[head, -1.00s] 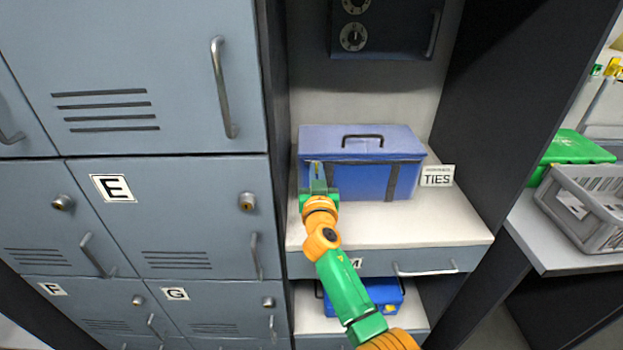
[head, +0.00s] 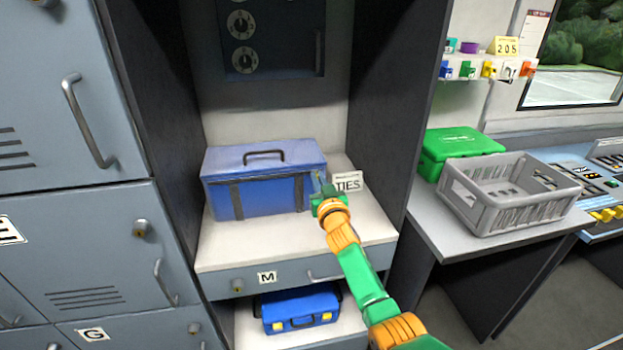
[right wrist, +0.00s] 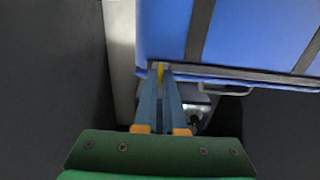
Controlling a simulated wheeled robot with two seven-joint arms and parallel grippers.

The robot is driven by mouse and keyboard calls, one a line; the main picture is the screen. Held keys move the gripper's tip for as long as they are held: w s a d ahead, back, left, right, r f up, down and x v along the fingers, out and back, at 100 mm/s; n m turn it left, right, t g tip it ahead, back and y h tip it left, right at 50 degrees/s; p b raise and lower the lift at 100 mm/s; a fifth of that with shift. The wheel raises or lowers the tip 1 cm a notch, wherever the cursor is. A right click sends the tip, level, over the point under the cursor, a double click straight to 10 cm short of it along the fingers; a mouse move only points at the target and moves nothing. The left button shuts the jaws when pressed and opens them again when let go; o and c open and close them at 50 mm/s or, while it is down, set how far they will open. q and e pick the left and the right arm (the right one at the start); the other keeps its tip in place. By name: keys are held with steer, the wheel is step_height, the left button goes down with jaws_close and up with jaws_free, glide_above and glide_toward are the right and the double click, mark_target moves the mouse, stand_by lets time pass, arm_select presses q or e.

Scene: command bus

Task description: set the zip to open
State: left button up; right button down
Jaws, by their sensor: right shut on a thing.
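The blue bag (head: 262,172) sits upright on the shelf, with two dark straps on its front and a dark handle on its lid. It also shows in the right wrist view (right wrist: 250,35). A dark zip line (right wrist: 250,74) runs along its edge there. My right gripper (head: 318,186) is at the right end of the bag's front. In the right wrist view its fingers (right wrist: 161,80) are close together around a small yellow zip pull (right wrist: 160,70) at the end of the zip line. The fingertips partly hide the pull. My left gripper is not in view.
A TIES card (head: 347,182) stands right beside my right gripper. Dark cabinet walls close in the shelf (head: 290,247) on both sides. A blue case (head: 298,312) sits below. A grey crate (head: 510,205) and green box (head: 450,146) stand on the right counter.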

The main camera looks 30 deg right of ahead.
steer(key=shift+s+d+f, duration=0.1)
steer(key=shift+s+d, duration=0.05)
steer(key=shift+d, duration=0.2)
steer(key=c, duration=1.2)
jaws_free()
steer(key=shift+o, duration=1.1)
steer(key=shift+d+f, duration=0.1)
steer(key=shift+d, duration=0.15)
steer(key=p+v, duration=0.1)
steer(key=v, duration=0.5)
steer(key=shift+s+a, duration=0.15)
steer(key=shift+s, duration=0.2)
